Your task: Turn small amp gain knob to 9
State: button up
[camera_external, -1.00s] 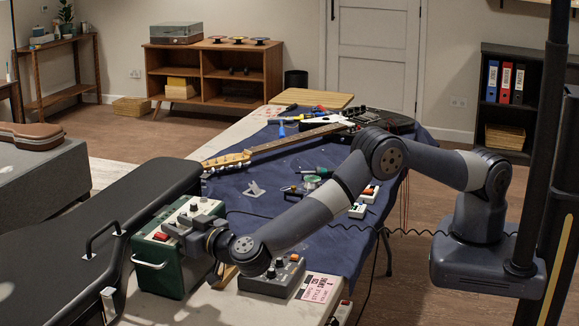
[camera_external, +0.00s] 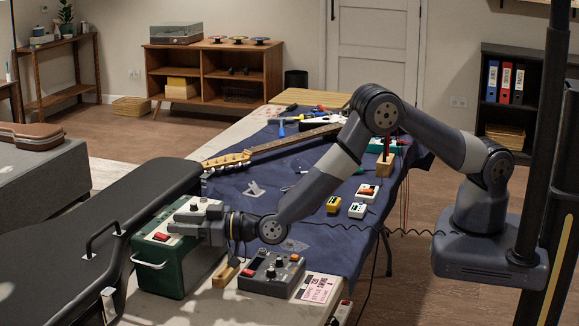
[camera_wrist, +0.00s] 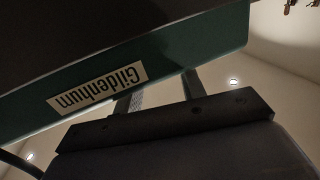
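The small amp (camera_external: 160,262) is a green box with a white handle, at the left in the external view. Its top panel carries dark knobs (camera_external: 194,207) and a red switch. My gripper (camera_external: 192,226) is at the right part of this panel and hides some of it. In the wrist view the amp's green edge (camera_wrist: 215,48) and its upside-down "Gildenhum" label (camera_wrist: 97,90) show. My two fingers (camera_wrist: 162,92) stand apart there, with their tips hidden at the amp's edge. I cannot see whether a knob is between them, nor read any knob setting.
A grey pedal box with knobs (camera_external: 271,273) and a wooden block (camera_external: 226,273) sit right of the amp. A black case (camera_external: 75,250) lies to its left. A guitar (camera_external: 290,138) and small pedals lie on the blue cloth (camera_external: 310,240).

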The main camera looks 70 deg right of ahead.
jog(key=b+v, duration=0.2)
jog(key=v, duration=0.9)
notch_tip(320, 180, up, 5)
jog(key=w+d+f+m+g+h, duration=0.1)
jog(key=d+m, duration=0.4)
jog(key=d, duration=0.9)
jog(key=w+d+m+g+h+b, duration=0.1)
jog(key=d+m+g+h, duration=0.3)
jog(key=d, duration=1.1)
jog(key=shift+w+f+m, duration=0.3)
jog(key=shift+f+m, duration=0.05)
jog(key=shift+m, duration=0.85)
jog(key=shift+d, duration=0.1)
